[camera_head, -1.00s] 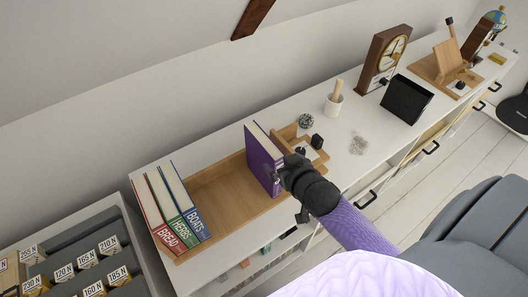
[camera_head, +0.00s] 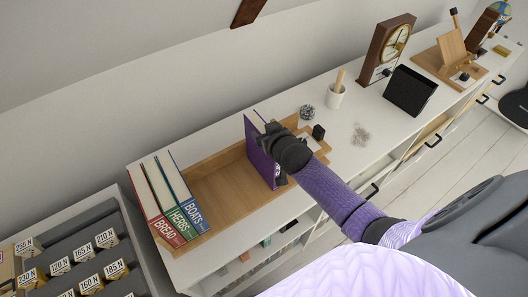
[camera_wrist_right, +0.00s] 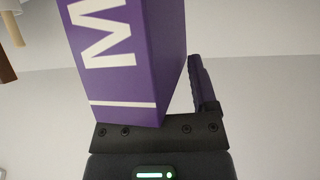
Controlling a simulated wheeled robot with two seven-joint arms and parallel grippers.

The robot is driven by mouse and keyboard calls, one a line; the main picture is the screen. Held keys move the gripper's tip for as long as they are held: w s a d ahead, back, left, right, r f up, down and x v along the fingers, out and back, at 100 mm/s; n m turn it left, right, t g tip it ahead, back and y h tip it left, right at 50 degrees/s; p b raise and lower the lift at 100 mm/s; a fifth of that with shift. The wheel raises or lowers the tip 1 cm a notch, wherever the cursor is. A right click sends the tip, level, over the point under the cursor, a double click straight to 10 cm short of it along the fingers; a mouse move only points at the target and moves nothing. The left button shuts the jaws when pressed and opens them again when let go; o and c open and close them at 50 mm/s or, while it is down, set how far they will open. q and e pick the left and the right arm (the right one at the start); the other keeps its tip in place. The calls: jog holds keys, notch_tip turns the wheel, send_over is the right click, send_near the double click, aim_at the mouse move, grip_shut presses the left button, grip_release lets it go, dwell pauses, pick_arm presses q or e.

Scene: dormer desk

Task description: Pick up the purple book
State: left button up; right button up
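The purple book (camera_head: 259,165) stands upright at the right end of the wooden book rack (camera_head: 225,198). My right gripper (camera_head: 266,139) is at its upper part and hides some of the cover and spine. In the right wrist view the book's purple spine (camera_wrist_right: 115,55), with a white letter M and a white line, fills the upper middle. One dark finger (camera_wrist_right: 204,85) shows to the right of the book, with a pale gap between them. The other finger is hidden behind the book. The gripper looks open around the book. My left gripper is not in view.
Books marked BREAD, HERBS and BOATS (camera_head: 170,195) stand at the rack's left end. The rack's middle is bare.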

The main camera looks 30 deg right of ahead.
grip_shut()
dwell(1.1)
